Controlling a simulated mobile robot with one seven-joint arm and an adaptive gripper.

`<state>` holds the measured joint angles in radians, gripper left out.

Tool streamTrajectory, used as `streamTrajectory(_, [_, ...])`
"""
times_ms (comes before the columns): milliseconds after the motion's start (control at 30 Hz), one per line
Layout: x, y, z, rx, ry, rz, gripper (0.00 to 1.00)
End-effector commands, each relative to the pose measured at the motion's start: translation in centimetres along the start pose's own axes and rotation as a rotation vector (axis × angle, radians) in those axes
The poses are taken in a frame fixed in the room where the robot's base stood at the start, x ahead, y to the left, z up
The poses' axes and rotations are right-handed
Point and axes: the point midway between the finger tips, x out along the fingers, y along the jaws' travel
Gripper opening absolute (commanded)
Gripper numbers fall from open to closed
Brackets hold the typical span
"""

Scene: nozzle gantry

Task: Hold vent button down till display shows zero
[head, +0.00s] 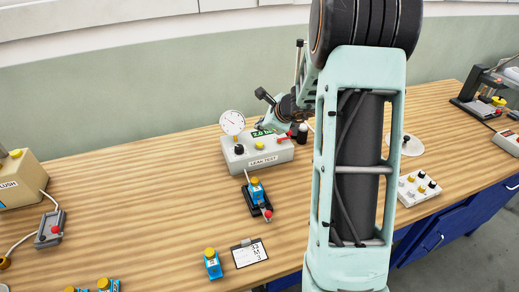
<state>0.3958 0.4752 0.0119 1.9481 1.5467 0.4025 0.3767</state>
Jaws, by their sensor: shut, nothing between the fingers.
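The grey leak test box (263,160) stands on the wooden bench and has a round dial gauge (232,122) on its left end. Its green display (263,133) reads 2.0, with the unit partly hidden. A yellow button (259,146) sits on the box; no vent label is readable. A black knob (239,149) is left of it and a red lever (284,136) right of it. My gripper (284,110) is shut, behind and above the box's right half. My arm partly covers it, and its fingertips are not clear. I see no contact with the button.
Another blue part (212,264) and a clipboard (249,252) lie nearer. A white button panel (419,188) is on the right.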

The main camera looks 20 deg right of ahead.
Motion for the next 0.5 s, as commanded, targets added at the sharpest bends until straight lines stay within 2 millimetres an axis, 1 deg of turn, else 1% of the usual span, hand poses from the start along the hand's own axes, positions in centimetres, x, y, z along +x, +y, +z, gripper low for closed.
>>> streamTrajectory(33, [1.1,0.8,-0.8,0.001,0.000,0.000,0.00])
streamTrajectory(200, [2.5,1.8,-1.8,-0.001,0.000,-0.001,0.00])
streamTrajectory(333, [3.0,2.2,-2.2,-0.001,0.000,-0.001,0.00])
streamTrajectory(500, [3.2,2.3,-2.3,-0.001,0.000,-0.001,0.00])
